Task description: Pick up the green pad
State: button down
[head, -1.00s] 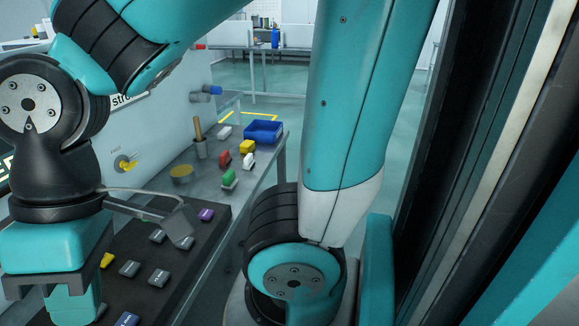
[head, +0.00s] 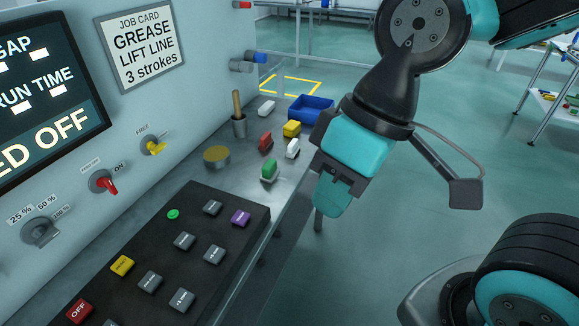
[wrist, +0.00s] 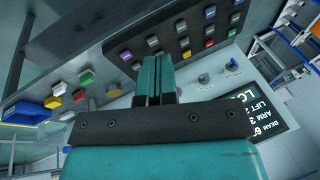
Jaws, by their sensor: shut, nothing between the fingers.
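The green pad (head: 269,169) is a small green block with a white base. It lies on the grey bench near its front edge, and it also shows in the wrist view (wrist: 86,77). My gripper (head: 332,208) is shut and empty. It is right of the pad and apart from it, out by the bench's front edge, with its fingers pointing down. In the wrist view my teal fingers (wrist: 154,77) are together, with the pad to their left.
Red (head: 265,141), white (head: 292,148) and yellow (head: 291,129) blocks lie behind the pad, near a blue tray (head: 312,107). A brass tin (head: 216,156) and a cup with a wooden handle (head: 239,127) stand to the left. A black button panel (head: 200,270) is in front.

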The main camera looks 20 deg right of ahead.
aim_at(270, 171)
jog(key=z, duration=0.55)
jog(key=k, duration=1.3)
jog(key=u, duration=0.05)
jog(key=i, duration=0.55)
jog(key=u, duration=0.7)
jog(key=i, duration=1.25)
jog(key=u, duration=0.05)
